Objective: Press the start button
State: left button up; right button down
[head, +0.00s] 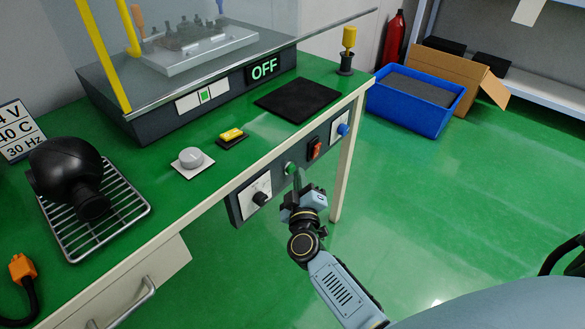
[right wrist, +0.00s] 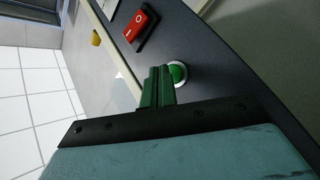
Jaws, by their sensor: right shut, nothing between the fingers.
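The green round start button (head: 290,168) is on the dark control panel (head: 241,208) under the front edge of the green bench. It also shows in the right wrist view (right wrist: 178,74) with a pale ring around it. My right gripper (head: 297,178) is shut and empty, its fingertips right at the button. In the right wrist view the fingers (right wrist: 158,80) lie beside the button and partly overlap it; I cannot tell whether they touch it. A display on the bench machine (head: 265,69) reads OFF. My left gripper is not in view.
On the panel, a red rocker switch (head: 315,148) and a blue knob (head: 343,129) are to the right of the button, and a black knob (head: 260,198) is to the left. A blue crate (head: 408,118) stands on the floor.

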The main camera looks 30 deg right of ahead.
jog(key=shift+w+a, duration=0.15)
jog(key=shift+w, duration=0.25)
dwell(0.7)
jog(key=shift+s, duration=0.1)
jog(key=shift+s+d+p, duration=0.3)
jog(key=shift+s+p, duration=0.4)
jog(key=shift+p, duration=0.05)
jog(key=s+p, duration=0.1)
jog(key=s+d+p, duration=0.1)
jog(key=s, duration=0.1)
jog(key=s+d, duration=0.1)
jog(key=shift+s+p, duration=0.3)
jog(key=shift+p, duration=0.1)
